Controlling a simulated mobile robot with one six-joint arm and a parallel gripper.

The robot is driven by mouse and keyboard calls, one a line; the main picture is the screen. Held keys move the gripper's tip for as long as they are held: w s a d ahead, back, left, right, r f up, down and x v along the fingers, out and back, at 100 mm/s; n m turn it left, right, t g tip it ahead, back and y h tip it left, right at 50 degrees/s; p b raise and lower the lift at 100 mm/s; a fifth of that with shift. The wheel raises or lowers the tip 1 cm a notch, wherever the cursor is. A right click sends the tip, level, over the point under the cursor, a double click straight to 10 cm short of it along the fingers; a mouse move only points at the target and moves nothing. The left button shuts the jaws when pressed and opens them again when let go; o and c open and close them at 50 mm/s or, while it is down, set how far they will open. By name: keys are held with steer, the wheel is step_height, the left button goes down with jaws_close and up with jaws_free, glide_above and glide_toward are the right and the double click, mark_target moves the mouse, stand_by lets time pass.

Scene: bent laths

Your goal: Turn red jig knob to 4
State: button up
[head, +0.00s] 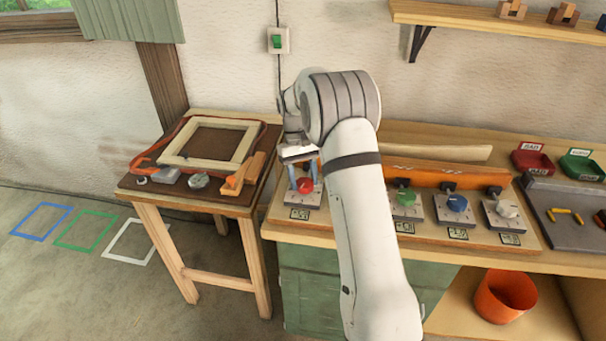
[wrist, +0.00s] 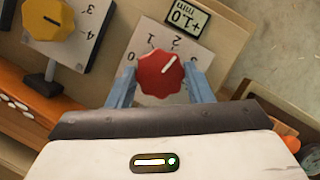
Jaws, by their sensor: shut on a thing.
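The red jig knob (head: 305,185) sits on a pale dial plate at the left end of the bench, partly covered by my gripper (head: 303,177). In the wrist view the red knob (wrist: 160,73) lies between the two blue fingers of my gripper (wrist: 161,88), which is shut on it. A small display (wrist: 187,18) beside the plate reads +1.0 mm.
A yellow knob (wrist: 48,18) stands beside it in the wrist view. Green (head: 405,197), blue (head: 457,203) and white (head: 508,208) knobs continue along the bench. An orange lath (head: 440,176) runs behind them. A small table (head: 135,184) with a frame stands left.

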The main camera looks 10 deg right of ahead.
steer(key=m, duration=0.2)
steer(key=m+y, duration=0.1)
steer(key=shift+d+m+p, duration=0.2)
steer(key=shift+m+p, duration=0.15)
steer(key=shift+m, duration=0.05)
steer(key=m+y, duration=0.1)
steer(key=m, duration=0.2)
steer(key=shift+s+m+y, duration=0.1)
steer(key=shift+m+y, duration=0.2)
steer(key=m, duration=0.2)
steer(key=m+t+y, duration=0.1)
steer(key=m, duration=0.1)
steer(key=shift+s+d+y, duration=0.1)
steer(key=shift+d+y, duration=0.05)
steer(key=shift+y, duration=0.15)
steer(key=shift+m+t+y, duration=0.3)
steer(key=shift+m+t, duration=0.5)
steer(key=shift+m, duration=1.1)
steer(key=o, duration=1)
